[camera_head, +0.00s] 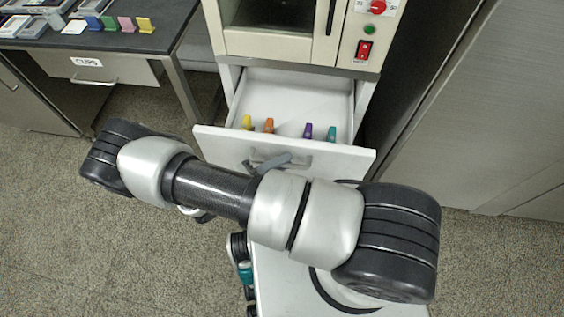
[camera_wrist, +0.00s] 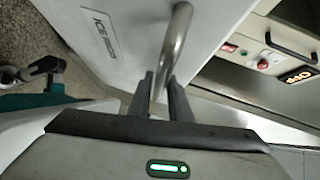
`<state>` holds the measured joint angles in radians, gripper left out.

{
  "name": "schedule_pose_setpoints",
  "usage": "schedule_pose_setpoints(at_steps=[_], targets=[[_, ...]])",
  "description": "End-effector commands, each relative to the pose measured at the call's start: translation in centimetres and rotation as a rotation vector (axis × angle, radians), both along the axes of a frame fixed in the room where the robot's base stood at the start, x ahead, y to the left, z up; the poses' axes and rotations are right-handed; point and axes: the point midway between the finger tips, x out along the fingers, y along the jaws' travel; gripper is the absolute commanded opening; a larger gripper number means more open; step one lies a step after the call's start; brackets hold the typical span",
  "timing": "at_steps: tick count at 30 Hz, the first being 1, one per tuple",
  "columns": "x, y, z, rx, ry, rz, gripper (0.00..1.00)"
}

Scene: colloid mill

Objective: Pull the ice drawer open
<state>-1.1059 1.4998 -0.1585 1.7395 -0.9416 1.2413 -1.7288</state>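The ice drawer (camera_head: 225,143) stands pulled out below the machine in the head view, its inside showing. Its white front, marked ICE (camera_wrist: 97,38), fills the upper middle of the wrist view. The curved metal drawer handle (camera_wrist: 178,38) runs down between the two dark fingers of my gripper (camera_wrist: 164,84), which are closed around it. In the head view my gripper (camera_head: 270,162) is at the drawer front, partly hidden behind my arm.
Several small coloured items, including a purple one (camera_head: 308,131), stand inside the drawer. The machine (camera_head: 290,45) above has a red switch (camera_head: 364,50). A desk with a CUPS drawer (camera_head: 95,72) is at the left. A grey cabinet (camera_head: 490,110) is at the right.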

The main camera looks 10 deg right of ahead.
Motion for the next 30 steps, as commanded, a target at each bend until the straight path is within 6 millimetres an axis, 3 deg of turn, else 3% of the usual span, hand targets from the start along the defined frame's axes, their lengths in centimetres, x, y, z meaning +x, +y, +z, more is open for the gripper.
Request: schedule_pose_setpoints(at_steps=[17, 23, 30], targets=[[-0.3, 0.7, 0.1, 0.002, 0.001, 0.001, 0.20], [-2.0, 4.1, 0.6, 0.004, 0.000, 0.002, 0.20], [-4.6, 9.5, 1.4, 0.004, -0.001, 0.002, 0.20]])
